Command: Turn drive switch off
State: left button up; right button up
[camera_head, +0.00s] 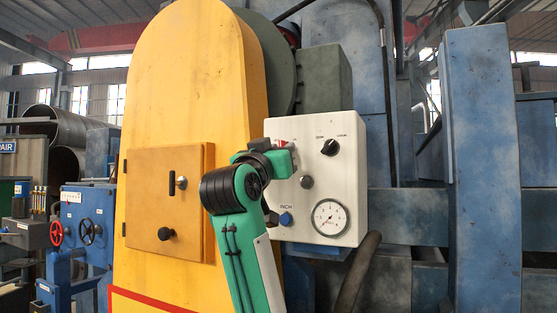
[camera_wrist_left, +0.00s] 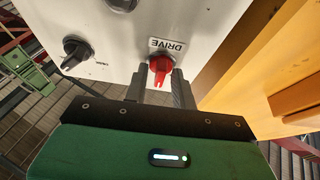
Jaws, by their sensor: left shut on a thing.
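The red drive switch (camera_wrist_left: 160,70) is a knob on the white control panel, under a label reading DRIVE, in the left wrist view. My left gripper (camera_wrist_left: 159,78) has one finger on each side of the knob and is shut on it. In the head view, my left gripper (camera_head: 287,150) is at the upper left of the white panel (camera_head: 347,210). A little red of the switch (camera_head: 284,142) shows there, and the gripper hides most of it. My right gripper is in neither view.
The panel also carries a black knob (camera_head: 330,147), a grey button (camera_head: 306,182), a blue INCH button (camera_head: 286,219) and a round gauge (camera_head: 330,217). A yellow housing with a small door (camera_head: 168,200) stands left of it. A blue column (camera_head: 482,170) stands to the right.

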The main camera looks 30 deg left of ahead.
pick_arm(q)
jog(key=shift+d+r+n+g+y+b, duration=0.15)
jog(key=shift+n+g+y, duration=0.55)
jog(key=shift+n, duration=1.3)
jog(key=shift+a+f+n+g+y+b, duration=0.15)
jog(key=shift+n+g+y, duration=0.2)
jog(key=shift+n+y, duration=1.2)
jog(key=shift+d+r+n+g+y+b, duration=0.15)
jog(key=shift+n+g+y, duration=0.3)
jog(key=shift+n, duration=2)
jog(key=o, duration=0.6)
jog(key=shift+o, duration=0.2)
jog(key=b+v, duration=0.6)
jog(key=v, duration=0.8)
jog(key=shift+b, duration=0.3)
